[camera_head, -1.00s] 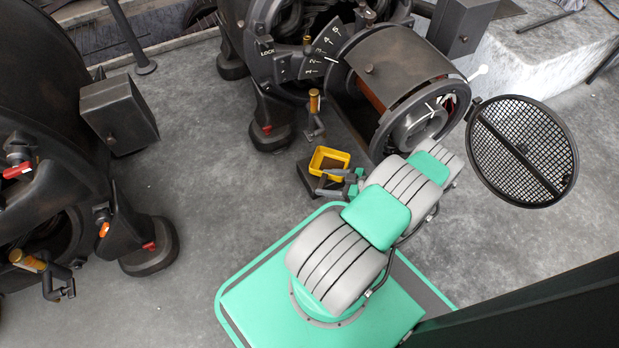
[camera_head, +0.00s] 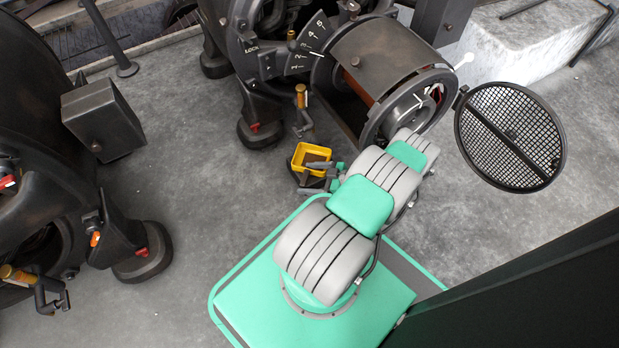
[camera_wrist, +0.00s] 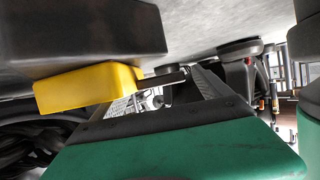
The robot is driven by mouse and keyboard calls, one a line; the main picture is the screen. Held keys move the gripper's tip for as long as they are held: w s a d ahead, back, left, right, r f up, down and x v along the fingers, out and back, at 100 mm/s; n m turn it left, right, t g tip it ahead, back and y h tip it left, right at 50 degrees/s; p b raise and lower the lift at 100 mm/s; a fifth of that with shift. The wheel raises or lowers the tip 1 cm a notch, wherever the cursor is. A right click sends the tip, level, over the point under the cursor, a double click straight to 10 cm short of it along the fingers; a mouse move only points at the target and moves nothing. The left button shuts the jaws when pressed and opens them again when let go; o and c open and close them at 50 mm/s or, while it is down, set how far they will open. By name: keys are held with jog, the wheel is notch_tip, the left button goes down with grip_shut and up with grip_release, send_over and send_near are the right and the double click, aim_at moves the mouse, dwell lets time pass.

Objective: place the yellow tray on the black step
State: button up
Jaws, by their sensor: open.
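The yellow tray (camera_head: 297,160) is a small open box with a dull brown inside. In the head view it sits over the dark step (camera_head: 295,179), just beyond the end of my arm. The wrist view appears upside down; there the tray (camera_wrist: 80,89) lies against the face of the black step (camera_wrist: 80,35), upright and seemingly resting on it. My gripper (camera_head: 331,177) is open beside the tray's near right side. In the wrist view a dark finger (camera_wrist: 165,80) points at the tray's end; the contact there is unclear, and the other finger cannot be made out.
A large dynamo with a dial and a dark drum (camera_head: 390,60) stands behind. An orange-handled crank (camera_head: 301,98) is close behind the tray. A round mesh cover (camera_head: 510,138) hangs open at right. Another black machine (camera_head: 40,200) stands at left. Grey floor (camera_head: 200,175) lies clear between.

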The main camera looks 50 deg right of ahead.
jog(key=shift+s+d+r, duration=0.1)
jog(key=shift+s+r, duration=0.05)
jog(key=shift+r, duration=0.1)
jog(key=p+v, duration=0.2)
jog(key=v, duration=0.9)
jog(key=shift+s, duration=0.3)
